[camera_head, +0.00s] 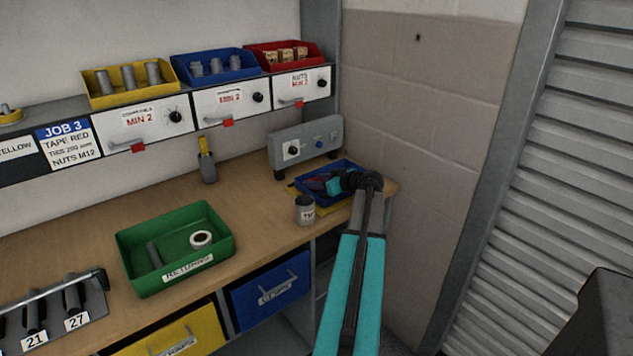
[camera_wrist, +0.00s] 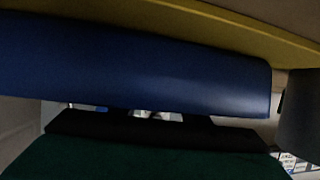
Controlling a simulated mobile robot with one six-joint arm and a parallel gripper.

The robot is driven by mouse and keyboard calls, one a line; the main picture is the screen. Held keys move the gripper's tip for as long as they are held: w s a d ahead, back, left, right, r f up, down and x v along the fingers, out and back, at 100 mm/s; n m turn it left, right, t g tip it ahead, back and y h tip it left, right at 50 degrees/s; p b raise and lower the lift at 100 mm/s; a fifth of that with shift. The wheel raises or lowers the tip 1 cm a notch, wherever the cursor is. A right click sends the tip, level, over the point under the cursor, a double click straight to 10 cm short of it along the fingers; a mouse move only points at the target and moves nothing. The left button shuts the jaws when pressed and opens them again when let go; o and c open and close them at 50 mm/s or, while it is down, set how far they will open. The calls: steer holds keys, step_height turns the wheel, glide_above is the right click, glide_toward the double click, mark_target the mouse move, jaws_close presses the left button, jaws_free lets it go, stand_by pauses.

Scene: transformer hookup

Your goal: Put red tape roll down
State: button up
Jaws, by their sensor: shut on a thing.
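My gripper (camera_head: 338,184) is at the small blue tray (camera_head: 338,197) at the right end of the bench. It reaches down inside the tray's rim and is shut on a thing. In the wrist view the blue tray wall (camera_wrist: 140,65) fills the upper part, close to the camera, and the roll cannot be made out.
The tray stands on a yellow mat (camera_head: 332,209). A labelled grey can (camera_head: 305,210) stands just left of it, and a grey control box (camera_head: 305,147) behind. A green returns bin (camera_head: 130,245) holds a white roll (camera_head: 201,239) and a dark cylinder. Bare bench lies between bin and can.

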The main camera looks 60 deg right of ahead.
steer(key=shift+f, duration=0.15)
steer(key=o, duration=1.1)
steer(key=shift+c, duration=0.2)
steer(key=shift+r, duration=0.2)
steer(key=shift+s, duration=0.1)
steer(key=b+v, duration=0.1)
steer(key=v, duration=1)
steer(key=shift+s+a+r+b, duration=0.1)
steer(key=shift+s+r+b, duration=0.1)
steer(key=shift+s+b, duration=0.15)
